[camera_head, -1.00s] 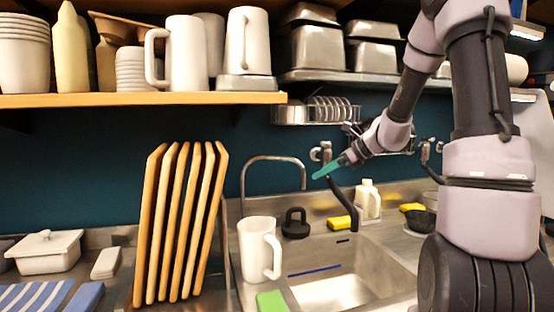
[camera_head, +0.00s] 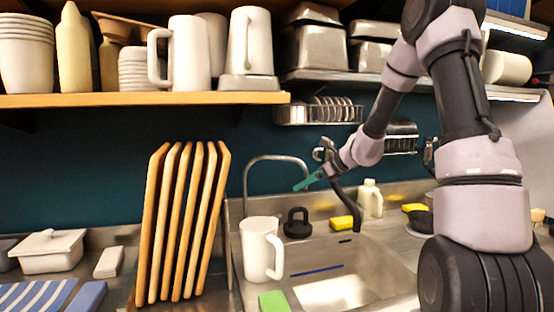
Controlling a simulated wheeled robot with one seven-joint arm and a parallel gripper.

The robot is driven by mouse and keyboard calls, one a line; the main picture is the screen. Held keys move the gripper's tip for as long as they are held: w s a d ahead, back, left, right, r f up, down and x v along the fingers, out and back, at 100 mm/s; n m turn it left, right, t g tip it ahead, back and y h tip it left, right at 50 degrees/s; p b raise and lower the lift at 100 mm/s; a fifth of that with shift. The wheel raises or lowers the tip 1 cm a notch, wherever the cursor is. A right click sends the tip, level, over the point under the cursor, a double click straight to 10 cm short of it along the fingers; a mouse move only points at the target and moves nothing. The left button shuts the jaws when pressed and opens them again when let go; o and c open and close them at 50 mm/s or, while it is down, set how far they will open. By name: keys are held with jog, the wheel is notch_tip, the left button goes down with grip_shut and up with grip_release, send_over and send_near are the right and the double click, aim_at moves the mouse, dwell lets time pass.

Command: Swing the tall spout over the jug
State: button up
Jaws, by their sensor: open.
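The tall spout (camera_head: 275,157) is a thin metal gooseneck that rises behind the sink and bends over to the right. Its free end comes down to the right of the jug, behind it. The jug (camera_head: 259,252) is white with a handle on its right and stands upright at the sink's left side, in front of the spout's base. My gripper (camera_head: 306,183) has teal fingers that point left and overlap the spout's free end in the picture. It is open; I cannot tell whether it touches the spout. The spout's base is partly hidden by the jug.
A black curved pipe (camera_head: 345,205) stands right of the gripper. A black weight-like object (camera_head: 297,224), a yellow sponge (camera_head: 342,223) and a soap bottle (camera_head: 370,199) sit behind the sink basin (camera_head: 335,290). Upright boards (camera_head: 182,222) stand left of the jug. Shelves hang above.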

jog(key=s+a, duration=0.7)
jog(key=s, duration=0.1)
jog(key=shift+s, duration=0.15)
dwell(1.0)
jog(key=shift+a, duration=0.1)
jog(key=s+a, duration=0.5)
jog(key=a, duration=0.4)
jog(key=shift+s+a, duration=0.15)
jog(key=shift+s, duration=0.15)
dwell(0.7)
jog(key=v, duration=0.8)
jog(key=shift+s+a+r, duration=0.15)
jog(key=shift+s+r, duration=0.2)
dwell(0.3)
